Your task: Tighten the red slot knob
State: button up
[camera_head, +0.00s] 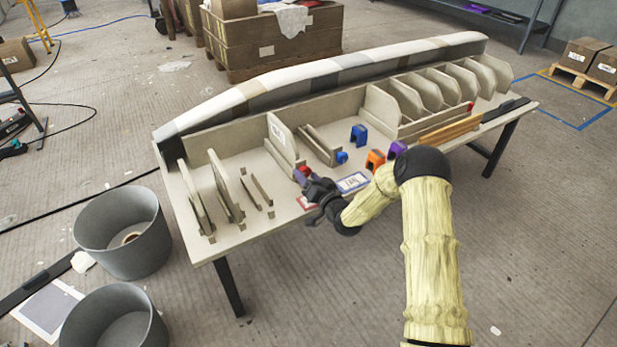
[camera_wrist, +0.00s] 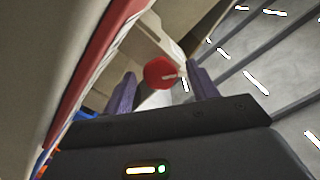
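The red slot knob (camera_wrist: 159,72) shows in the wrist view as a faceted red head with a pale mark at its right side. My gripper (camera_wrist: 162,76) has its two purple fingers on either side of the knob, with a visible gap on both sides, so it is open. I cannot tell how deep the knob sits between the fingertips. In the head view, my gripper (camera_head: 314,184) is low over the front of the bench, right by the red knob (camera_head: 301,172), which it partly hides.
A blue knob (camera_head: 342,157) sits on a slot to the right. Blue (camera_head: 359,134), orange (camera_head: 375,160) and purple (camera_head: 397,149) clamp-like blocks stand on the bench (camera_head: 240,232). A blue-edged card (camera_head: 352,183) lies near my gripper. Upright panels (camera_head: 225,185) stand at left.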

jog(key=shift+d+r, duration=0.1)
jog(key=shift+s+d, duration=0.15)
jog(key=shift+s, duration=0.05)
jog(key=p+v, duration=0.4)
jog(key=v, duration=1.2)
jog(key=shift+s+d, duration=0.2)
jog(key=shift+s, duration=0.15)
jog(key=s+d+r+n+g+h, duration=0.2)
jog(key=s+d+r+g+h, duration=0.5)
jog(key=d+r+g+h, duration=0.15)
jog(key=s+r+m+g, duration=0.1)
jog(key=s+r+g, duration=0.1)
jog(key=s, duration=0.5)
jog(key=s+d+r+g+h, duration=0.1)
jog(key=s+r+g, duration=0.1)
jog(key=s, duration=0.5)
jog(key=shift+s+d+r+m, duration=0.25)
jog(key=shift+r+m, duration=0.15)
jog(key=shift+r, duration=0.45)
